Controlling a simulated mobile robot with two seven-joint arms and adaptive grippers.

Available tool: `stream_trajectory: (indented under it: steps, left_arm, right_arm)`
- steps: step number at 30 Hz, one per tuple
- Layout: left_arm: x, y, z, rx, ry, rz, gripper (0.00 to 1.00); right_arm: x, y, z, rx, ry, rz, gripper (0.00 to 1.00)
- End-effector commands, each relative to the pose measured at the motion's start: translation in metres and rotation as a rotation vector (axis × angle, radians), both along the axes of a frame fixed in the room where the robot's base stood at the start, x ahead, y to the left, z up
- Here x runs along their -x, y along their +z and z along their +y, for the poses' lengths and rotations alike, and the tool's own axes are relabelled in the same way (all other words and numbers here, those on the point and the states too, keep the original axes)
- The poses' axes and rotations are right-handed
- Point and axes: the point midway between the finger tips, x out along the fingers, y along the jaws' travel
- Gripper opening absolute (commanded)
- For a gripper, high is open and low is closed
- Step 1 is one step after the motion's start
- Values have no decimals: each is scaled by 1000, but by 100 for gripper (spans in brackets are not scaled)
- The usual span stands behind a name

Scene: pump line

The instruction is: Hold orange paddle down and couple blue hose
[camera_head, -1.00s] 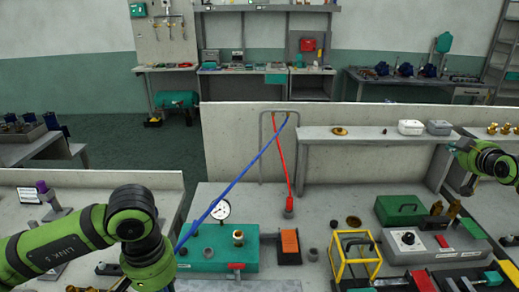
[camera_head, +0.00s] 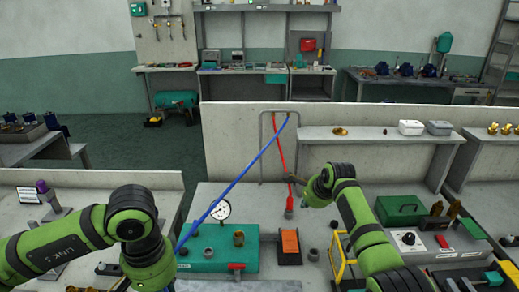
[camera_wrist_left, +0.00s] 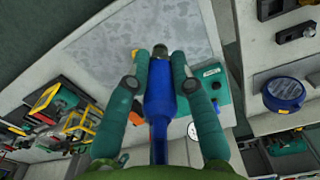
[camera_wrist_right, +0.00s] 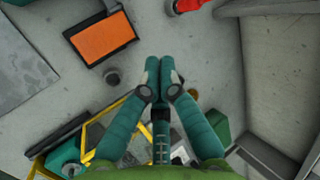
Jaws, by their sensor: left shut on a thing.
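The blue hose (camera_head: 238,178) runs from the back panel down to my left wrist. In the left wrist view my left gripper (camera_wrist_left: 157,62) is shut around the thick blue hose end (camera_wrist_left: 158,92), whose dark tip points forward past the fingers. The orange paddle (camera_head: 290,243) sits in a dark frame right of the teal pump block (camera_head: 210,262), and in the right wrist view it (camera_wrist_right: 102,40) lies left of my right gripper (camera_wrist_right: 153,68). That gripper is shut and empty, above the bench and apart from the paddle. A brass fitting (camera_head: 238,238) stands on the teal block.
A red hose (camera_head: 280,145) hangs near my right gripper, ending at a red coupling on the bench. A gauge (camera_head: 221,210) stands behind the teal block. A yellow frame (camera_head: 338,258) and a green case (camera_head: 402,209) lie to the right. A long shelf (camera_head: 370,137) runs behind.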

Motion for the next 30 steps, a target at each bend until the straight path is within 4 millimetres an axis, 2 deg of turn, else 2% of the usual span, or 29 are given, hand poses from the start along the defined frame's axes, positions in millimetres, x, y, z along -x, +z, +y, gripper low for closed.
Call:
stream_trajectory:
  steps: [1, 3, 7, 14, 24, 30]
  left_arm:
    - [0, 0, 0, 0, 0, -1, 0]
    - [0, 0, 0, 0, 0, -1, 0]
    - [0, 0, 0, 0, 0, -1, 0]
    - [0, 0, 0, 0, 0, -1, 0]
    - [0, 0, 0, 0, 0, -1, 0]
    - [0, 0, 0, 0, 0, -1, 0]
  right_arm:
    - [10, -12, 14, -42, -45, 54, 0]
    - [20, -23, 25, -81, -103, 116, 0]
    - [33, -36, 37, -122, -172, 186, 0]
    - [39, -53, 40, -136, -201, 216, 0]
    - [37, -92, 40, -135, -200, 213, 0]
    - [38, -104, 40, -136, -198, 210, 0]
